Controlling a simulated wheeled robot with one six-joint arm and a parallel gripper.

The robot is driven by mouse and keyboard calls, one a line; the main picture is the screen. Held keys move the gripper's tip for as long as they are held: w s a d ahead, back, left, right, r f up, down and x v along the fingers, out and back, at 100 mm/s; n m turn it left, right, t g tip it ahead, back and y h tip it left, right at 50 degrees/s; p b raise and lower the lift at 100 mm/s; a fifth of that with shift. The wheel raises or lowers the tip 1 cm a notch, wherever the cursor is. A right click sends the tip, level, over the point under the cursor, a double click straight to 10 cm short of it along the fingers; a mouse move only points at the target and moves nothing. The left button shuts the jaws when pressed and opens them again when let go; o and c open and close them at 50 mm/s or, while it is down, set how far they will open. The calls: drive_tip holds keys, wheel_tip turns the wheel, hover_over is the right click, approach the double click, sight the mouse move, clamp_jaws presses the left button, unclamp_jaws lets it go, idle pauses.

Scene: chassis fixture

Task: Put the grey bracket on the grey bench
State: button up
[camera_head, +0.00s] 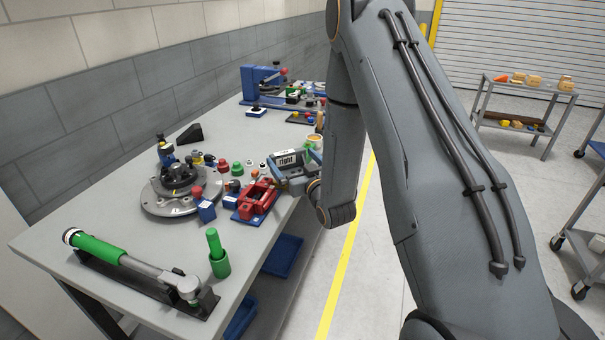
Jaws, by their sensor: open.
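The grey bench (120,230) runs along the wall on the left, with many parts on its top. My gripper (276,172), labelled "right", is over the bench's right edge, close to a red fixture (256,201) on a blue base. It is open, and I see nothing held in it, though the view of its fingers is small. I cannot pick out a grey bracket for certain; my arm hides part of the scene.
A round grey flange assembly (153,204), a green-handled tool (98,247) and a green cylinder (218,258) stand on the bench. Blue bins (283,256) sit below it. Carts (490,115) stand at right. Clear bench top lies at front left.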

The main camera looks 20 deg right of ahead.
drive_tip(key=s+m+g+h+b, duration=0.25)
drive_tip(key=s+g, duration=1.35)
drive_tip(key=s, duration=1.6)
drive_tip(key=n+t+y, duration=0.3)
drive_tip(key=t, duration=1.3)
approach(284, 152)
drive_tip(key=w, duration=0.2)
drive_tip(key=shift+m+h, duration=0.25)
drive_tip(key=w, duration=0.3)
drive_tip(key=w+p, duration=0.1)
drive_tip(key=shift+w+f, duration=0.3)
drive_tip(key=shift+f, duration=0.05)
drive_tip(key=shift+w+a+f+p, duration=0.2)
drive_tip(key=shift+w+p, duration=0.3)
drive_tip(key=shift+w, duration=0.5)
drive_tip(key=shift+w+a+f+p, duration=0.15)
drive_tip(key=shift+w+p, duration=0.35)
drive_tip(key=shift+w, duration=0.55)
drive_tip(key=shift+w+a+f+p, duration=0.1)
drive_tip(key=shift+w+a+p, duration=0.3)
drive_tip(key=shift+w, duration=0.6)
